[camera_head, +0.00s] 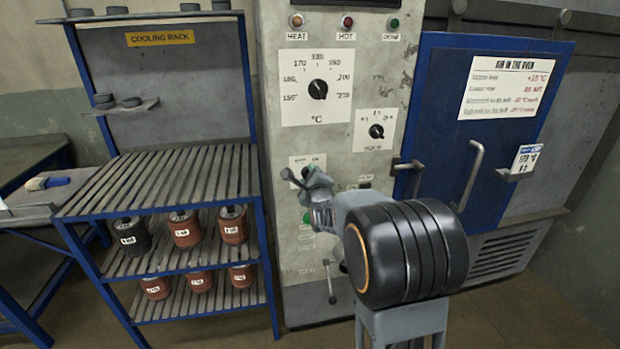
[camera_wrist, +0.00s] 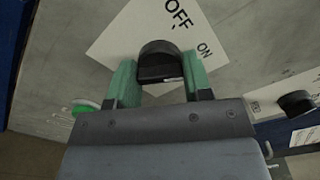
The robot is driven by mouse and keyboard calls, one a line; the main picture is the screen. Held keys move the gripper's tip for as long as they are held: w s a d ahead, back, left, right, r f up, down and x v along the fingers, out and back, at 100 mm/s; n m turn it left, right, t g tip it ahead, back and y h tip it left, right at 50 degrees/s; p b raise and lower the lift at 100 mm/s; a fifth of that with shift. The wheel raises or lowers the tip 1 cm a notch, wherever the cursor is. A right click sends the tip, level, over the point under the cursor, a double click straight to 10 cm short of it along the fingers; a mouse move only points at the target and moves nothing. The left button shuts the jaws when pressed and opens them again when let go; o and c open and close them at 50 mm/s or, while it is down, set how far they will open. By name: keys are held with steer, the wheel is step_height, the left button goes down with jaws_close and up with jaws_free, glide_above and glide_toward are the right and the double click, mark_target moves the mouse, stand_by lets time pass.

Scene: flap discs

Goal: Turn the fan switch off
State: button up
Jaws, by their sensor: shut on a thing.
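The fan switch is a black rotary knob (camera_wrist: 158,58) on a white plate (camera_wrist: 128,38) marked OFF and ON in the wrist view. My gripper (camera_wrist: 160,76) has its two green fingers on either side of this knob, shut on it. The way the knob's pointer faces is hard to tell. In the head view my gripper (camera_head: 303,181) is at a white plate (camera_head: 306,160) low on the grey control panel. It hides most of that plate and the knob.
The grey panel also carries a temperature dial (camera_head: 318,89), another small knob (camera_head: 376,131) and coloured lamps along the top. A green button (camera_wrist: 86,108) is close by in the wrist view. The cooling rack (camera_head: 160,185) stands left, the blue oven door (camera_head: 490,130) right.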

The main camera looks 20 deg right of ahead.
steer(key=shift+f+n+b, duration=0.1)
steer(key=shift+n+b, duration=0.2)
steer(key=shift+b, duration=0.25)
steer(key=shift+c, duration=0.3)
steer(key=shift+n+b, duration=5.6)
steer(key=shift+b, duration=0.3)
steer(key=shift+n, duration=0.3)
steer(key=o, duration=0.9)
